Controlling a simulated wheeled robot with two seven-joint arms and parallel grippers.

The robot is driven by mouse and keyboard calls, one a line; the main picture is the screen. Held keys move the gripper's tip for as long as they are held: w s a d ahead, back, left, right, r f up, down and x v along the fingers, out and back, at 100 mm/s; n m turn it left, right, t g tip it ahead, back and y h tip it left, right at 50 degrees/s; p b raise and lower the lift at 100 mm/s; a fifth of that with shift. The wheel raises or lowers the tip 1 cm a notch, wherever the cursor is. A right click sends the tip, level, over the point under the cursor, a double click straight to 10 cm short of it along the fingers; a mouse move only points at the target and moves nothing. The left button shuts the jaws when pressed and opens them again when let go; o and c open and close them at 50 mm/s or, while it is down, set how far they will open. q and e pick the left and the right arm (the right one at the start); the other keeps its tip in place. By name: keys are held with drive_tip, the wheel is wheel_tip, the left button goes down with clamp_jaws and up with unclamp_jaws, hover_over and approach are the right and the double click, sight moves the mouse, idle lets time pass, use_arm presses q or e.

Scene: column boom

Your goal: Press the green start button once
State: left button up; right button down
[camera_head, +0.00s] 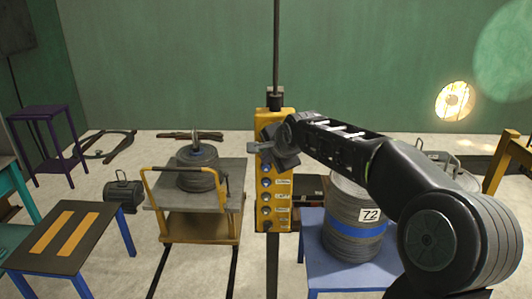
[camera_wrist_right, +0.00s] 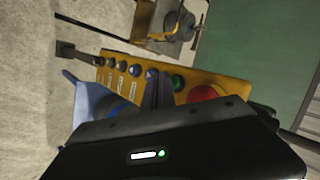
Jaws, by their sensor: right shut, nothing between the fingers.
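The yellow control box (camera_head: 287,223) hangs upright on a pole in the middle of the head view, with a column of labelled buttons. My right gripper (camera_head: 258,148) is shut and empty in front of the box's upper part, hiding the top buttons there. In the right wrist view the box (camera_wrist_right: 232,86) lies across the picture. The green button (camera_wrist_right: 178,82) shows close beside my shut fingers (camera_wrist_right: 158,84), next to a large red button (camera_wrist_right: 205,94). I cannot tell whether the fingertips touch the box. My left gripper is out of view.
A cart (camera_head: 160,210) with a coiled reel (camera_head: 196,177) stands left of the box. A grey drum marked 72 (camera_head: 345,213) stands on a blue table (camera_head: 318,270) at right, beneath my arm. A low striped table (camera_head: 95,247) is at front left.

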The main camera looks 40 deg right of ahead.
drive_tip(key=shift+w+d, duration=0.1)
drive_tip(key=shift+w+d, duration=0.1)
drive_tip(key=shift+w, duration=0.1)
drive_tip(key=shift+w+d, duration=0.35)
drive_tip(key=shift+w, duration=0.05)
idle(0.8)
drive_tip(key=shift+s+a, duration=0.15)
drive_tip(key=shift+s+a+b, duration=0.35)
drive_tip(key=shift+s+a, duration=0.1)
drive_tip(key=shift+s, duration=0.15)
drive_tip(key=shift+s, duration=0.1)
idle(0.3)
drive_tip(key=s+a+b, duration=0.1)
drive_tip(key=s, duration=0.1)
drive_tip(key=s+a+b, duration=0.1)
drive_tip(key=a+b, duration=0.1)
drive_tip(key=shift+s, duration=0.4)
